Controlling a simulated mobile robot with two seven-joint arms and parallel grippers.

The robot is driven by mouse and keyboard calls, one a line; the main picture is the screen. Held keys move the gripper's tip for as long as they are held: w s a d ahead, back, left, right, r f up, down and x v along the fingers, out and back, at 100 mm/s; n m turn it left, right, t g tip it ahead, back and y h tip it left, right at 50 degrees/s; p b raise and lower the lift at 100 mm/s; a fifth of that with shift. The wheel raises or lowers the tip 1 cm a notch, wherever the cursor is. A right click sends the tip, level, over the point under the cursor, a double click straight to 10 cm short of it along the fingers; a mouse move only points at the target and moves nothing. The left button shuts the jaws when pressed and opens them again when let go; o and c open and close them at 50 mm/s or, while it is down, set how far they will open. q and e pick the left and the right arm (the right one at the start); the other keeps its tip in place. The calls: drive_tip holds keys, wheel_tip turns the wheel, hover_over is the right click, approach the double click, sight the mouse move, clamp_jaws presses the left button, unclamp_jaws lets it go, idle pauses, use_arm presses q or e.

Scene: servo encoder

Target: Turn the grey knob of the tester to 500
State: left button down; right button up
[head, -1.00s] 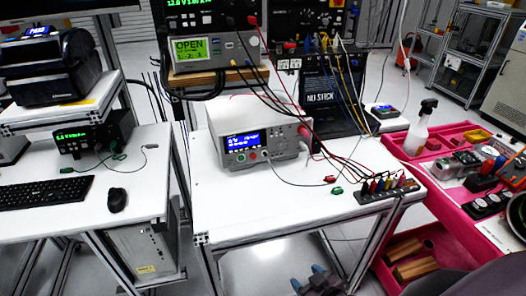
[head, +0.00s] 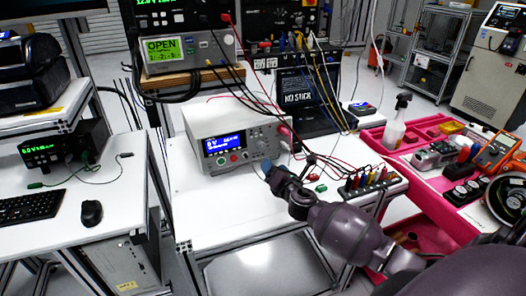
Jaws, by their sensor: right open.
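The tester (head: 237,142) is a white bench instrument with a lit blue display on the white table. Its front panel carries a red button, a green button and small controls. A round greyish knob (head: 261,146) seems to sit on the panel right of the display; its pointer and scale are too small to read. My right gripper (head: 282,159) has blue fingertips and is open, in front of the tester's right part. It hides some of the lower right panel. I cannot tell whether it touches anything. My left gripper is not in view.
Red and black leads run from the tester to a row of coloured connectors (head: 372,180) on the right. A pink cart (head: 432,187) with tools is at right. The white tabletop (head: 205,215) is clear in front of the tester.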

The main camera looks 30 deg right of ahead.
sight(262, 148)
drive_tip(key=w+d+n, duration=0.1)
drive_tip(key=w, duration=0.2)
drive_tip(key=w+n+b, duration=0.1)
drive_tip(key=w+n, duration=0.1)
drive_tip(key=w, duration=0.1)
drive_tip(key=w+d+n, duration=0.1)
drive_tip(key=w+n, duration=0.1)
drive_tip(key=w, duration=0.1)
drive_tip(key=shift+w+d+f+b, duration=0.15)
drive_tip(key=shift+w+d+b, duration=0.05)
drive_tip(key=shift+d+b, duration=0.15)
drive_tip(key=shift+w+d, duration=0.1)
drive_tip(key=shift+w, duration=0.55)
drive_tip(key=c, duration=0.9)
